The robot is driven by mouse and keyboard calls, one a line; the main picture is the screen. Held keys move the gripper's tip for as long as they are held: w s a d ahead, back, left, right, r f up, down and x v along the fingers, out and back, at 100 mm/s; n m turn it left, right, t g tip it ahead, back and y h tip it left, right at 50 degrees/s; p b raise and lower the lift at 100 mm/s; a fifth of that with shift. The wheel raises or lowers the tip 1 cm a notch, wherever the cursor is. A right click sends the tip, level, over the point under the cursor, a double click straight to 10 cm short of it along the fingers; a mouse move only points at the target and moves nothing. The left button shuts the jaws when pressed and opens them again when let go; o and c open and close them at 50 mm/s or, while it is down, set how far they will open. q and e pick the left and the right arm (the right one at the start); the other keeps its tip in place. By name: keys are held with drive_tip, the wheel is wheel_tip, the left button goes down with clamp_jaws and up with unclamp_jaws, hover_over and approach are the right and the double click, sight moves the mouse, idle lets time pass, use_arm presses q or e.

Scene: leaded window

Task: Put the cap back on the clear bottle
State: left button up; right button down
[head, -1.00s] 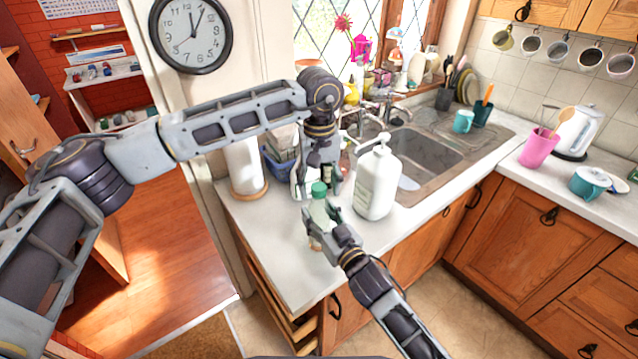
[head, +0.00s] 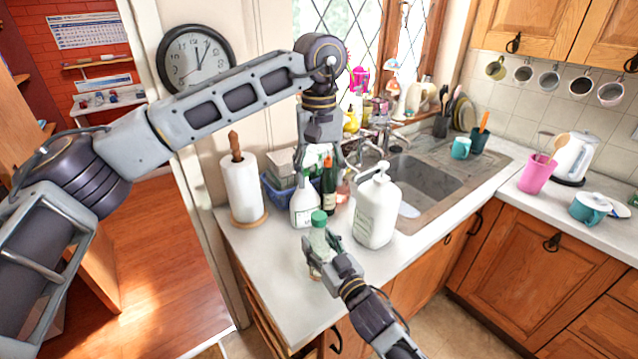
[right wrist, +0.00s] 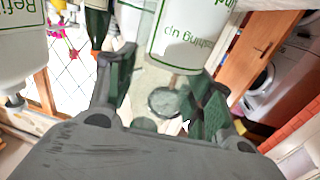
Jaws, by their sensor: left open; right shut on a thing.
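The clear bottle (head: 318,240) stands upright near the front left of the counter, with the green cap (head: 319,217) on its top. How tightly the cap sits cannot be told. My right gripper (head: 322,262) is shut on the bottle's body from the front right. In the right wrist view the see-through bottle (right wrist: 163,82) is between the fingers. My left gripper (head: 320,165) points down above the cap, open and empty, with a clear gap between its fingers and the cap.
A white pump bottle (head: 376,212) stands close on the right. A white spray bottle (head: 304,208) and a dark green bottle (head: 328,190) stand behind. A paper towel roll (head: 241,187) is at the left. The counter (head: 270,265) left of the clear bottle is free.

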idle(0.3)
drive_tip(key=c, duration=0.5)
unclamp_jaws()
drive_tip(key=shift+s, duration=0.1)
drive_tip(key=shift+v, duration=5.9)
drive_tip(key=shift+d+f, duration=0.1)
